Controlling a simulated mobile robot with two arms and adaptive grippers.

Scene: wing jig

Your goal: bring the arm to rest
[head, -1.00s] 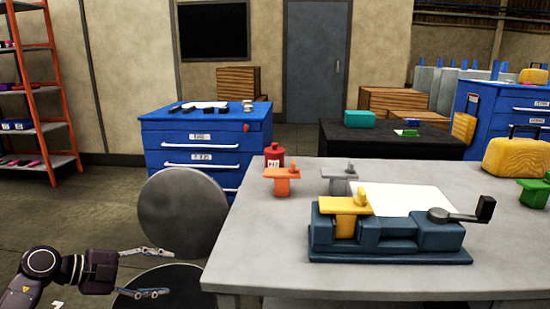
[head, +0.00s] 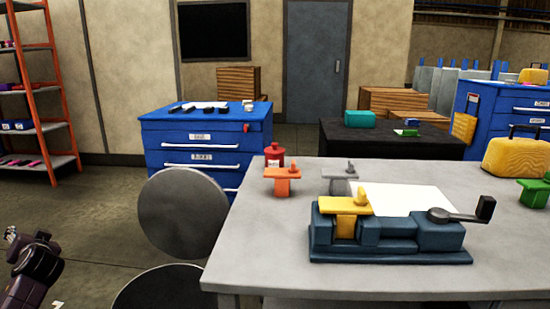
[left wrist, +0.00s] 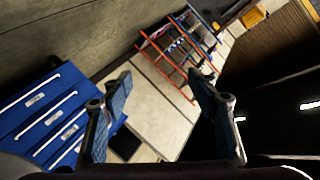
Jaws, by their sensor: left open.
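My left gripper (head: 12,236) is at the lower left edge of the head view, away from the table and pointing away from it. In the left wrist view its two fingers (left wrist: 160,88) are spread apart with nothing between them. Floor shows between the fingers. My right gripper is in neither view.
A grey table (head: 255,240) bears a blue jig (head: 390,240) with a yellow piece (head: 345,205), plus orange, grey and green pieces. A round grey stool seat (head: 182,213) stands at the table's left. A blue drawer cabinet (head: 205,135) and an orange shelf rack (head: 60,95) stand behind. Floor at left is clear.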

